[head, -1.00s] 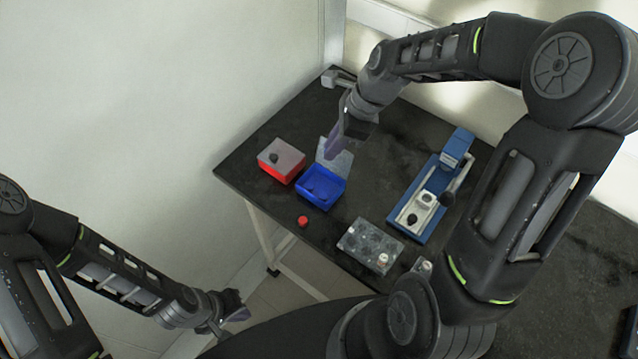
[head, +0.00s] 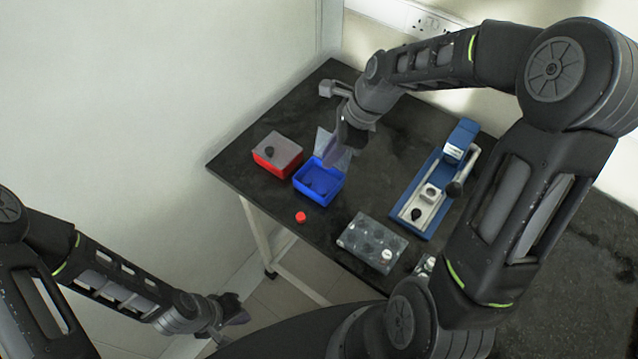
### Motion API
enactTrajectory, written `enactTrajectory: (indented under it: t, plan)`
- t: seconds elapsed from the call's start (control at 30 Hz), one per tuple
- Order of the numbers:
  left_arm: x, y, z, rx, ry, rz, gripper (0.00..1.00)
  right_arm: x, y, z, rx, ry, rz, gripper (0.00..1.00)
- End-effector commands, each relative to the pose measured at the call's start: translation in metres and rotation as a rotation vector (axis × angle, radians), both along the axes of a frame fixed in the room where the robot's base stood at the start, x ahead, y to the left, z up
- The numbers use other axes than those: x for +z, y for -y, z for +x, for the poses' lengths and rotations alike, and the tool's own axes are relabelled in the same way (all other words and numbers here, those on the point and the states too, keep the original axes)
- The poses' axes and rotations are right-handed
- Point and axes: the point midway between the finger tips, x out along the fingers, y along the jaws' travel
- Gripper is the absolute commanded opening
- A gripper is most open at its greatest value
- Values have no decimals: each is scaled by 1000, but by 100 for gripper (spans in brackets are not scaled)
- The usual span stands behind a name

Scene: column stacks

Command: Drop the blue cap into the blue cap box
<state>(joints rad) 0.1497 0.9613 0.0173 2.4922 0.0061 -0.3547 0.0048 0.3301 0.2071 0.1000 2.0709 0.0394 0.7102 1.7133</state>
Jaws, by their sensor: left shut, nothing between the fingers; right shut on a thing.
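The blue cap box (head: 319,199) stands open near the table's left side. Its clear, greyish lid (head: 323,141) stands behind it, partly hidden by my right gripper. My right gripper (head: 333,163) points down at the box's back edge, above or in front of the lid. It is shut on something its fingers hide. I take it for the blue cap, which I see nowhere else. A dark patch in the box looks like shadow. My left gripper (head: 238,311) is shut and empty, low and left of the table.
A red box (head: 277,165) with a grey, dark-knobbed lid stands left of the blue box. A red cap (head: 300,217) lies in front. A grey rack (head: 372,243) with small pale items and a blue device (head: 433,185) stand to the right on the black table (head: 240,160).

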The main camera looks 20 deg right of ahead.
Motion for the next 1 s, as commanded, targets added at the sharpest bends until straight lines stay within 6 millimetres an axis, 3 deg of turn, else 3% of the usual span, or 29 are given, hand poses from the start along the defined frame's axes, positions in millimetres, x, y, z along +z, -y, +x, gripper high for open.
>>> enactTrajectory:
  t: [0.07,0.1,0.4,0.77,1.0]
  plan:
    - [0,0,0,0,0,0,0,0,0,0,0,0,0,0]
    - [0,0,0,0,0,0,0,0,0,0,0,0,0,19]
    - [0,0,0,0,0,0,0,0,0,0,0,0,0,42]
    - [-1,0,0,0,0,0,0,6,2,0,-1,2,-1,42]
    - [-4,0,0,0,1,-1,0,37,15,-5,-2,5,-1,42]
